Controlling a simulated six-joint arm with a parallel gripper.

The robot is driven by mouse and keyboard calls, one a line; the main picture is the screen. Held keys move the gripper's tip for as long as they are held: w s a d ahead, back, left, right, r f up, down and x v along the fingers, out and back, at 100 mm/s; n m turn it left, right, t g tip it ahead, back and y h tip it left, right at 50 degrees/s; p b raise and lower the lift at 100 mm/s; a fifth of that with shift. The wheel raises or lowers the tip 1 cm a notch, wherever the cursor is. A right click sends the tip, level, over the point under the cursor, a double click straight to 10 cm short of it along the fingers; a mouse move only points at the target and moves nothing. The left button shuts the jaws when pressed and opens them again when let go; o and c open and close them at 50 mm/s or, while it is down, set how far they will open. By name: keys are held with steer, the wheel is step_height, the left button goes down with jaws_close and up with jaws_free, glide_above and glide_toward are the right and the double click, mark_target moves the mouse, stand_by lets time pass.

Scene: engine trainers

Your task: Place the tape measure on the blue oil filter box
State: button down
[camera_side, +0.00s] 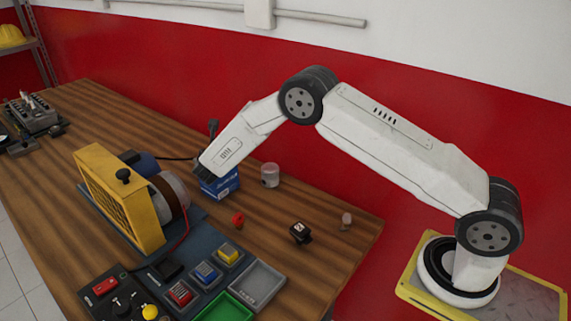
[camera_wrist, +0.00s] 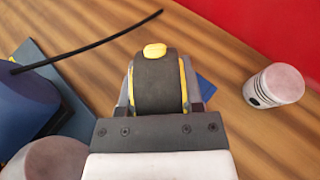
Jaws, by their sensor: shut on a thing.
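The tape measure (camera_wrist: 157,82), black with yellow edges and a yellow button, is held between the fingers of my gripper (camera_wrist: 158,108) in the wrist view. In the side view my gripper (camera_side: 203,173) is right at the blue oil filter box (camera_side: 222,186), over its top left part. The tape measure cannot be made out there. In the wrist view only a blue corner of the box (camera_wrist: 207,88) shows behind the tape measure. I cannot tell whether the tape measure touches the box top.
A piston (camera_side: 270,175) stands right of the box. The yellow-framed engine trainer (camera_side: 120,200) is close on the left, with a black cable (camera_wrist: 90,45) nearby. A red part (camera_side: 238,219) and a small black block (camera_side: 300,232) lie in front. The bench's right end is mostly clear.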

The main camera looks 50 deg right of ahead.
steer(key=shift+c, duration=1.2)
jaws_free()
steer(key=shift+f, duration=0.1)
steer(key=shift+s+a+r, duration=0.15)
steer(key=shift+a+r, duration=0.1)
steer(key=v, duration=1.1)
steer(key=shift+s, duration=0.2)
steer(key=shift+r, duration=0.1)
